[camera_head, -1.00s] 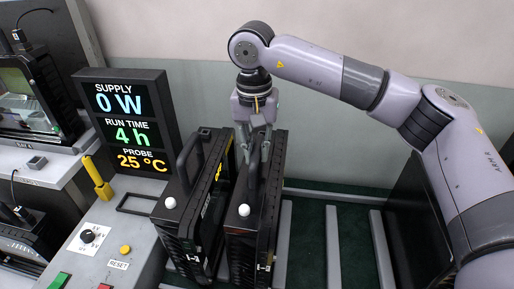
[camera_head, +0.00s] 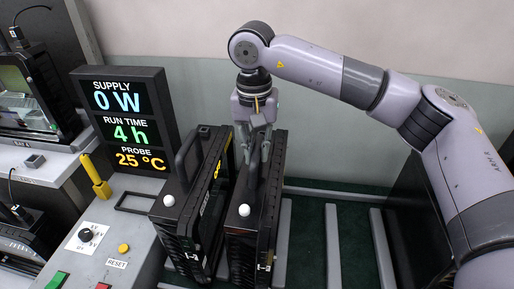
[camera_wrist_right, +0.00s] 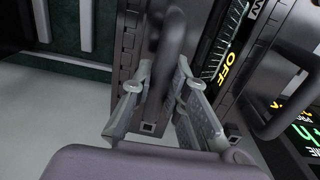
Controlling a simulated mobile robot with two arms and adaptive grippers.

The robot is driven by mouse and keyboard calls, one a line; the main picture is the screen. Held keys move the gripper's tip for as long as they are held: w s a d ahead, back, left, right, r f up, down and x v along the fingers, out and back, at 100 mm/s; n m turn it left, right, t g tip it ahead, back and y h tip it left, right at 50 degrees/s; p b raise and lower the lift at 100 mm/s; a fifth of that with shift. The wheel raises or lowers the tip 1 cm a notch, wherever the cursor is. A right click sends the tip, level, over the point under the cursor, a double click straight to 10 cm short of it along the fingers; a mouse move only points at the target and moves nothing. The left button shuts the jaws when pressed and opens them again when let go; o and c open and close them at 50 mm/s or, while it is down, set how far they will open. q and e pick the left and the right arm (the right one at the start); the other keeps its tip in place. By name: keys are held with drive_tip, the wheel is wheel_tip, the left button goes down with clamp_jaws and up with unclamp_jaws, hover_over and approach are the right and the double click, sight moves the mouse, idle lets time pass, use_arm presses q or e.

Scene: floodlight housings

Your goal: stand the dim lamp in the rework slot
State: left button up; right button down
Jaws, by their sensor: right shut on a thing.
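Two black floodlight housings stand upright side by side in the head view, the left lamp (camera_head: 186,232) and the right lamp (camera_head: 244,240). Each has a handle and a white knob on top. My right gripper (camera_head: 259,152) is over the right lamp and shut on its handle. In the right wrist view the fingers (camera_wrist_right: 157,100) lie on both sides of that dark handle (camera_wrist_right: 172,45). Yellow lettering, "OFF" in the wrist view (camera_wrist_right: 225,65), shows on the left lamp's face. I cannot tell which lamp is the dim one. My left gripper is not in view.
A display (camera_head: 125,118) reads supply 0 W, run time 4 h, probe 25 °C. A grey control panel (camera_head: 110,235) with a dial and buttons stands at left. Empty slots between light rails (camera_head: 333,245) lie on the green floor to the right.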

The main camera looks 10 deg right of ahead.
drive_tip(key=shift+a+f+b, duration=0.1)
drive_tip(key=shift+f+b, duration=0.15)
drive_tip(key=shift+b, duration=0.15)
idle(0.8)
drive_tip(key=c, duration=1.5)
unclamp_jaws()
drive_tip(key=shift+s, duration=0.15)
drive_tip(key=shift+o, duration=0.2)
